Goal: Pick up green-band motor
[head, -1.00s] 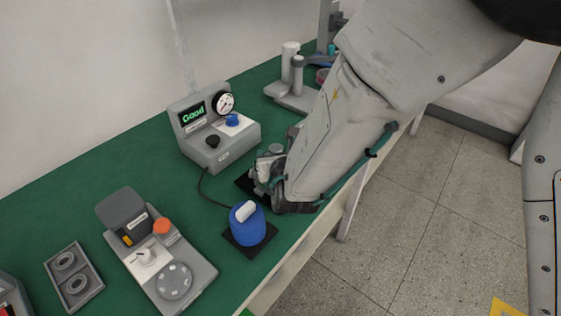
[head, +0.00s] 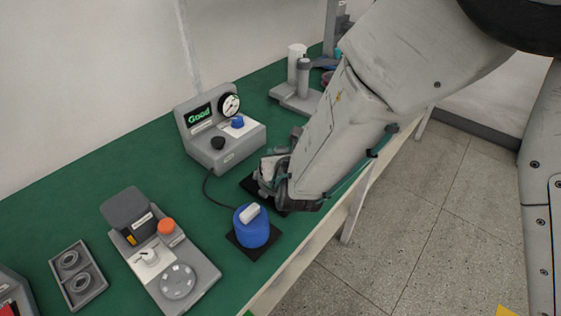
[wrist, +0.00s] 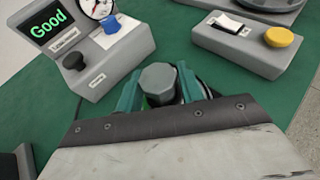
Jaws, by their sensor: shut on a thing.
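The motor is held in my gripper (wrist: 157,90), and the wrist view shows its grey, faceted top (wrist: 158,78) between two teal fingers. A sliver of green shows just below that top; the rest of the motor is hidden by my wrist. The fingers are closed on its sides. In the head view my gripper (head: 268,178) is low over the green bench, in front of the test box, and the held motor cannot be made out clearly.
A grey test box (head: 217,145) with a dial and a "Good" display stands behind my gripper. A blue cylinder with a white top (head: 252,230) stands on a black pad to the left. A grey fixture with an orange button (head: 166,228) and a tray (head: 92,282) lie farther left.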

